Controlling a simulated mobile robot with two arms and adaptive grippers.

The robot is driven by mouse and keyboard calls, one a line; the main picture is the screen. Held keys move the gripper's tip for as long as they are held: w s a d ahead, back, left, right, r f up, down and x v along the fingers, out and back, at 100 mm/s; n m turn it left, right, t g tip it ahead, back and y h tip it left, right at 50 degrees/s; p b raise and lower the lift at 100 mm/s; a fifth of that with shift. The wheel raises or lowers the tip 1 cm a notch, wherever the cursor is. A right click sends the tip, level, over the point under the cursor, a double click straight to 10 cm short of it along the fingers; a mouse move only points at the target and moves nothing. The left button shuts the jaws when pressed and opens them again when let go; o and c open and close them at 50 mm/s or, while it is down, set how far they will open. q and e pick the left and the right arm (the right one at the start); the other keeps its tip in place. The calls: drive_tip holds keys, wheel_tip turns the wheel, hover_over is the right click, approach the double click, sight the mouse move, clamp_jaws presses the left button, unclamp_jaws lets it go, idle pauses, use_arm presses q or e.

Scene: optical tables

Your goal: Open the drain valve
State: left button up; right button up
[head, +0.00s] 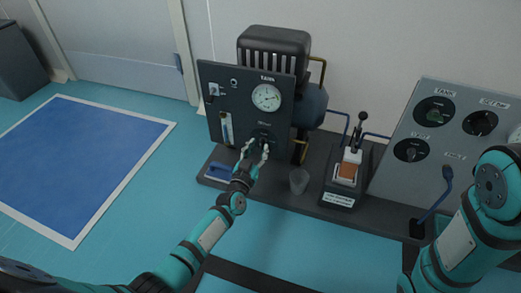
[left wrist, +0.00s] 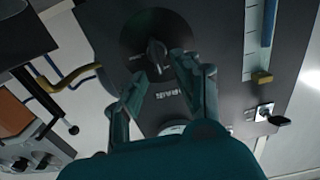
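The dark tank panel (head: 228,84) with a round white gauge (head: 267,97) stands in the middle of the head view. Low on it is the drain valve, mostly hidden by my left gripper (head: 257,150). In the left wrist view the black drain knob (left wrist: 157,53) sits on a dark round plate, with the upside-down "DRAIN" label (left wrist: 172,96) beside it. My left gripper (left wrist: 160,72) is open, its fingertips to either side of the knob's near end. I cannot tell whether they touch it. My right arm shows at the right; its gripper is out of frame.
A clear cup (head: 299,181) and a device with a lever (head: 346,172) stand on the dark bench right of the panel. A grey panel with dials (head: 403,119) is further right. A blue tray (head: 220,171) lies at the bench's left.

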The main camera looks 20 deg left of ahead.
sight(262, 144)
use_arm(q)
drive_tip(key=shift+w+b, duration=0.55)
drive_tip(key=shift+w, duration=0.9)
drive_tip(key=shift+c, duration=0.2)
clamp_jaws()
